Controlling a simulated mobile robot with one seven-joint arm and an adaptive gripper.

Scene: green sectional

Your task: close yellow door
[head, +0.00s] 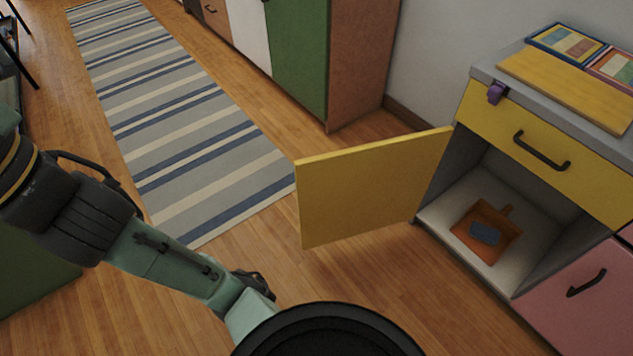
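The yellow door (372,190) stands wide open to the left of its cabinet in the head view. It is hinged at the cabinet's left front edge, and its free edge is out over the wood floor. The face toward me is plain, with no handle showing. The compartment (445,210) is open to view. My arm comes in from the left and slants down to the bottom middle, apart from the door. My gripper cannot be made out; the lower end of the arm passes behind a dark round shape at the bottom edge.
An orange dustpan-like item (486,232) with a grey piece lies in the compartment. Above is a yellow drawer (560,150) with a black handle and a purple clip (496,93). A pink front (585,300) is at right. A striped rug (175,110) and a green cabinet (297,55) lie beyond.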

